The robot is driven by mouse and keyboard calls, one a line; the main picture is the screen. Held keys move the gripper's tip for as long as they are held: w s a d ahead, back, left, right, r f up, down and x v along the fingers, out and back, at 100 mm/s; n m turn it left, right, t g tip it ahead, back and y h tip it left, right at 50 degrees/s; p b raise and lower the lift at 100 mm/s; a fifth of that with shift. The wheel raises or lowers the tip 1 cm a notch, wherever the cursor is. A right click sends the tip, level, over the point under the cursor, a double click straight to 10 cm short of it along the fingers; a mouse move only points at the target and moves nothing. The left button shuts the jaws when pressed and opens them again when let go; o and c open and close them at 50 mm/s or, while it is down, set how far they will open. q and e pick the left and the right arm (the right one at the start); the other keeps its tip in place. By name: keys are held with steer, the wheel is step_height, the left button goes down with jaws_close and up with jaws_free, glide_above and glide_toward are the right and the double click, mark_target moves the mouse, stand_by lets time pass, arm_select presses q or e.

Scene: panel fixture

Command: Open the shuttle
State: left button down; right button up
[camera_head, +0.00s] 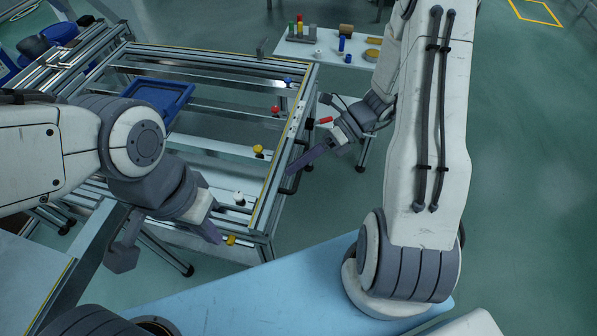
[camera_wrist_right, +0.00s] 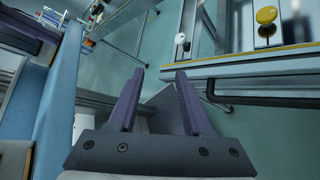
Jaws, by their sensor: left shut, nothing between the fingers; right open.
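The metal-railed panel fixture (camera_head: 313,85) stands ahead, and which part of it is the shuttle I cannot tell. Along its right part sit a red knob (camera_head: 275,110), a yellow knob (camera_head: 258,150) and a white knob (camera_head: 239,197). A dark handle (camera_head: 291,180) is on its right side. My left gripper (camera_head: 213,234) is shut and empty, near the fixture's front edge. My right gripper (camera_head: 292,173) is open and empty beside the right edge. In the right wrist view, its two fingers (camera_wrist_right: 159,72) are apart, with the yellow knob (camera_wrist_right: 266,15) and white knob (camera_wrist_right: 180,38) beyond.
A blue tray (camera_head: 181,108) rests on the fixture's left part. A white side table (camera_head: 325,52) with small coloured parts stands behind. A light-blue surface (camera_head: 270,290) lies in front. The green floor (camera_head: 530,150) at right is clear.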

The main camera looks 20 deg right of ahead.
steer(key=w+d+f+m+t+b, duration=0.3)
steer(key=d+f+m+t, duration=0.8)
steer(key=m, duration=0.4)
arm_select(q)
step_height(320, 180, down, 5)
steer(key=shift+d+f+b, duration=0.1)
steer(key=shift+f+b, duration=0.1)
steer(key=shift+b, duration=0.25)
arm_select(e)
steer(key=shift+g+y, duration=0.3)
steer(key=shift+g, duration=0.3)
steer(key=x, duration=0.3)
steer(key=f+x, duration=0.1)
steer(key=x, duration=0.5)
steer(key=shift+w+d+f, duration=0.25)
steer(key=shift+w, duration=0.25)
jaws_close()
